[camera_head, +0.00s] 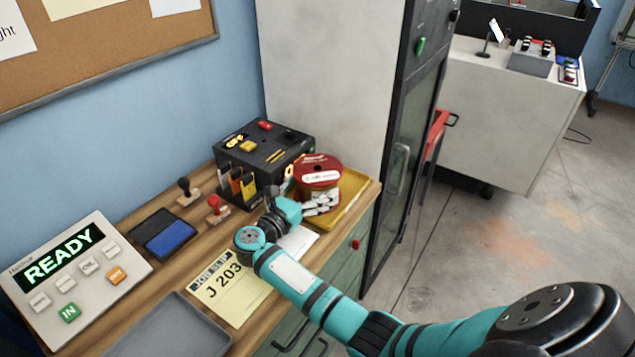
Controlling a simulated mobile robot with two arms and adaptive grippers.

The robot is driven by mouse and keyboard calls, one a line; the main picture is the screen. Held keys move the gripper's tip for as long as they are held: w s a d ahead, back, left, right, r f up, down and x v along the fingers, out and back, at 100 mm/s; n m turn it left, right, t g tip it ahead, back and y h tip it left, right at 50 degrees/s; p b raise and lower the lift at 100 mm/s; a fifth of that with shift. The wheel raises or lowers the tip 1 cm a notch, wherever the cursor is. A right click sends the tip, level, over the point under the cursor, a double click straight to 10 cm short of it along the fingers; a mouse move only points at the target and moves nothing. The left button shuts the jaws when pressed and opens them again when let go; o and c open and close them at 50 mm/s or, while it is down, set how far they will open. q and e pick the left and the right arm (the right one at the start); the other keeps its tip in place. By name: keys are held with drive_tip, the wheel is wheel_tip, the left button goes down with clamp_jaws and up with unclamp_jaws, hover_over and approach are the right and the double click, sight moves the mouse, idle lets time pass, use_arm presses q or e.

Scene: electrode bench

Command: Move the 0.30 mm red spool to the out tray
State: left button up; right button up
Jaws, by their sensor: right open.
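A red spool (318,163) with a white label stands at the right end of the wooden bench, on or over a yellow tray (357,196). The label is too small to read for a wire size. My right arm reaches in from the lower right, and my right gripper (322,204) is open just in front of the spool's lower part. I cannot tell whether its fingers touch the spool. The gripper hides part of the tray and the spool's base. My left gripper is not in view. No tray marked as out tray can be read.
A black box (285,146) with coloured items stands left of the spool. A yellow job card (228,290), stamps, a blue ink pad (170,236) and a READY display unit (75,270) lie along the bench. A grey tray (150,338) is at the front. A tall cabinet (325,70) stands behind.

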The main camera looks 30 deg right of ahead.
drive_tip(key=b+v, duration=0.1)
drive_tip(key=v, duration=0.7)
drive_tip(key=shift+a, duration=0.1)
drive_tip(key=shift+s+a+r+b, duration=0.1)
drive_tip(key=shift+s+a+b, duration=0.1)
drive_tip(key=shift+a+b, duration=0.15)
